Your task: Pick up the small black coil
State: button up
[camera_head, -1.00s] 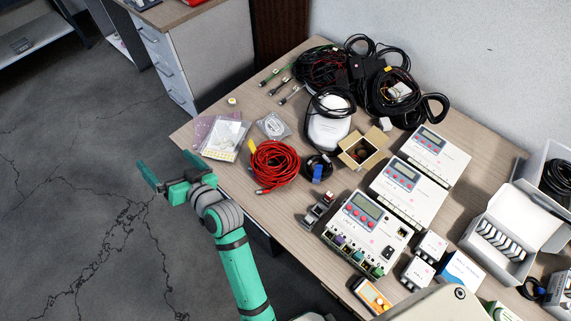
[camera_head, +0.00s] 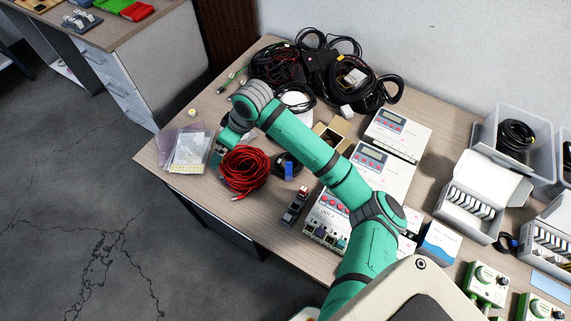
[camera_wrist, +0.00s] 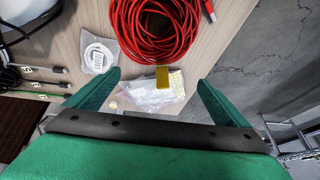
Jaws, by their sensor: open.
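A small black coil (camera_head: 284,160) with a blue piece on it lies on the table, just right of the red cable coil (camera_head: 232,180). My arm passes close above it and covers part of it. I cannot make it out in the wrist view. My gripper (camera_wrist: 158,80) is open and empty, its two green fingers spread apart. In the wrist view it points at the table over clear bags of small parts (camera_wrist: 150,98), with the red coil beyond the fingertips. In the head view my gripper is left of the black coil, largely hidden by my wrist.
A tangle of black cables (camera_head: 320,65) lies at the back. White device boxes (camera_head: 398,135) stand right of the coil, partly behind my arm. A clear bin holding another black coil (camera_head: 516,135) is at the far right. A bagged white cable (camera_wrist: 98,54) lies near my left finger.

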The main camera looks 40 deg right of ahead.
jog(key=s+d+g+h, duration=0.35)
jog(key=s+d, duration=0.65)
jog(key=d, duration=0.5)
jog(key=m, duration=0.1)
send_over(289, 165)
notch_tip(289, 165, down, 4)
jog(key=shift+g+y, duration=0.25)
jog(key=shift+w+d+f, duration=0.15)
jog(key=shift+w+f, duration=0.05)
jog(key=shift+f, duration=0.85)
jog(key=shift+w+d+f, duration=0.2)
jog(key=shift+w+f, duration=0.05)
jog(key=shift+f, duration=0.75)
jog(key=shift+w+d+f, duration=0.15)
jog(key=shift+w+f, duration=0.05)
jog(key=shift+f, duration=0.85)
jog(key=c, duration=1.3)
